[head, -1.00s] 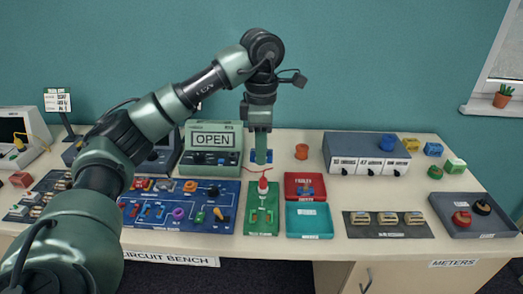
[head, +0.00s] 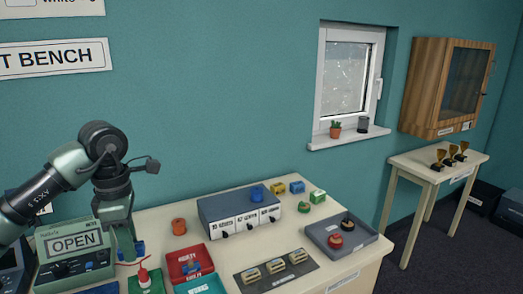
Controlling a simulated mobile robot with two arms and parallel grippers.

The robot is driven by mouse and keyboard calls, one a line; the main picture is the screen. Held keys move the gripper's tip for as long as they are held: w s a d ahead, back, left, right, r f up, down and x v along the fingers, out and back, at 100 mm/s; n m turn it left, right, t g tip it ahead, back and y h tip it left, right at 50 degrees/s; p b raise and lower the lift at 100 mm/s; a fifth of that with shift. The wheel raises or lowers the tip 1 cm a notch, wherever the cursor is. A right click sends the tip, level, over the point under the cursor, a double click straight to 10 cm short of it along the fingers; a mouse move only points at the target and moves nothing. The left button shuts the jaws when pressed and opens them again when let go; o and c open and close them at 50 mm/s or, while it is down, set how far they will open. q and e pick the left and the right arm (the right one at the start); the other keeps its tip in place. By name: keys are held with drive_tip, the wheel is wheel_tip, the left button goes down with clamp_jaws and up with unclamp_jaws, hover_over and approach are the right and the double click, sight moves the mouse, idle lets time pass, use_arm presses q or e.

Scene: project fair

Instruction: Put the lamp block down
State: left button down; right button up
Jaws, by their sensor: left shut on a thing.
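A red lead runs by the fingertips. Just in front stands a red-topped white piece (head: 143,273) on a green board (head: 146,287), cut by the lower picture edge. My right gripper is not in view.
The bench (head: 165,248) holds an orange cylinder (head: 179,226), a red tray (head: 206,259), a grey drawer box (head: 213,212), a meter panel (head: 277,285) and a dark tray (head: 368,240). A trophy table (head: 420,170) stands at the far right.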

use_arm(q)
drive_tip(key=s+d+f+m, duration=1.1)
drive_tip(key=s+m, duration=0.3)
drive_tip(key=m, duration=0.8)
drive_tip(key=shift+s+d+f+m, duration=0.2)
drive_tip(key=shift+d+f+m, duration=0.2)
drive_tip(key=shift+d, duration=0.4)
